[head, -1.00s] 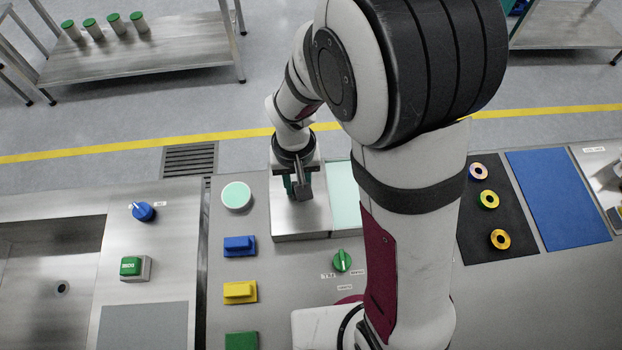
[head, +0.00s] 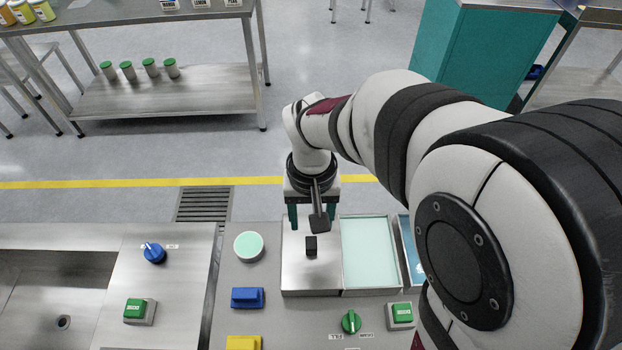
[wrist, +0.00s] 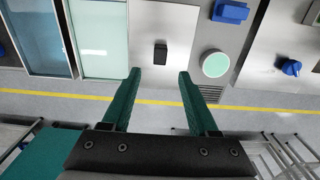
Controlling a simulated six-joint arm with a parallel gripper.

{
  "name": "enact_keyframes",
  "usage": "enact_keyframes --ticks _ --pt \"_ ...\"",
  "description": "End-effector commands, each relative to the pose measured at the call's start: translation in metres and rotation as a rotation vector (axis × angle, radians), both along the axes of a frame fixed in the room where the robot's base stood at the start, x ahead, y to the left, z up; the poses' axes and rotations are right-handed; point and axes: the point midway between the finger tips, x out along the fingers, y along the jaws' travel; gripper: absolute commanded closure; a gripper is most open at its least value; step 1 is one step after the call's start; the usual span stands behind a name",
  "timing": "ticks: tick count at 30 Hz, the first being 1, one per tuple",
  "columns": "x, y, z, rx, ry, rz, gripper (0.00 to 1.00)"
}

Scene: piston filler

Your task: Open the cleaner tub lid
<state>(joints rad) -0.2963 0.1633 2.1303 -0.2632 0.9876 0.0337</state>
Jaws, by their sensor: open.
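A flat steel lid (head: 296,270) with a small black knob (head: 311,246) lies over the left end of the tub row. The gripper also shows in the wrist view (wrist: 159,74). Beside the lid is an open pale green tub (head: 369,255). The lid looks shut.
A blue tub (head: 411,258) lies further right, partly behind my arm. A round pale green pad (head: 248,246), a blue block (head: 247,298) and a green dial (head: 351,321) are near the lid. A floor grate (head: 204,204) lies behind the counter.

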Motion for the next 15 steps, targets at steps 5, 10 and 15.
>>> enact_keyframes --ticks 5,10,15 --pt "0.001 0.000 0.050 0.002 -0.006 0.000 0.40" --pt "0.000 0.000 0.072 0.001 -0.001 0.000 0.40" --pt "0.000 0.000 0.076 0.000 0.001 0.001 0.40"
